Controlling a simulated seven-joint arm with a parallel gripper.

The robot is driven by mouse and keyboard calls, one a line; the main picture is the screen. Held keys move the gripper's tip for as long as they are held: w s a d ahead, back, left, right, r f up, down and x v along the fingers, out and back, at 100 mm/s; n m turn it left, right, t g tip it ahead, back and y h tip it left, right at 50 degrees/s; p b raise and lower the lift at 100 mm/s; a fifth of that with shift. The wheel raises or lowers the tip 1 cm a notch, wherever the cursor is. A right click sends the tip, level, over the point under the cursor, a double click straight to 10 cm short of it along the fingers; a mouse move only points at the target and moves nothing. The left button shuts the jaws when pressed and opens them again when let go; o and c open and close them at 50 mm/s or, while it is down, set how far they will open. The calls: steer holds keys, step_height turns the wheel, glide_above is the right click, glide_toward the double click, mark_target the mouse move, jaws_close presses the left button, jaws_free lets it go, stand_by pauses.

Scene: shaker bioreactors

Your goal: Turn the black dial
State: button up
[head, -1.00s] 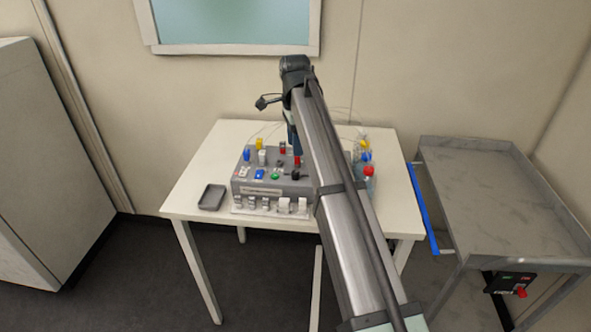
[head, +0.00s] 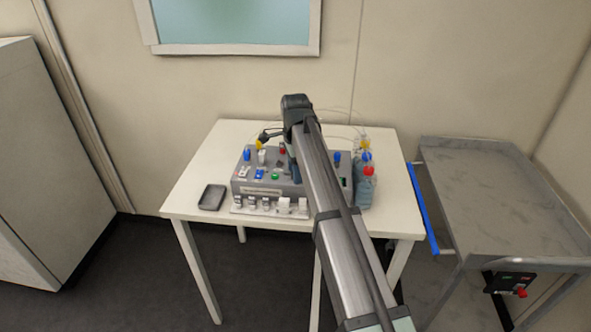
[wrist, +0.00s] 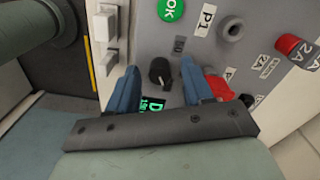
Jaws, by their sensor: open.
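The black dial (wrist: 160,72) is a small round knob on the grey control panel (wrist: 150,30). In the wrist view it lies between the two blue fingers of my gripper (wrist: 158,66), which are open with a gap on each side of the dial. I cannot tell whether the fingertips have come down to the panel's level. In the head view my gripper (head: 296,176) is over the front right part of the panel box (head: 262,190), and the dial is hidden behind it.
A green OK button (wrist: 170,9) and a small display (wrist: 155,103) are near the dial. A red knob (wrist: 290,44) is on the right. A dark tray (head: 212,197) lies left on the white table (head: 190,180). A grey cart (head: 480,180) stands right.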

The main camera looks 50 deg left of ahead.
steer(key=shift+c, duration=0.3)
jaws_close()
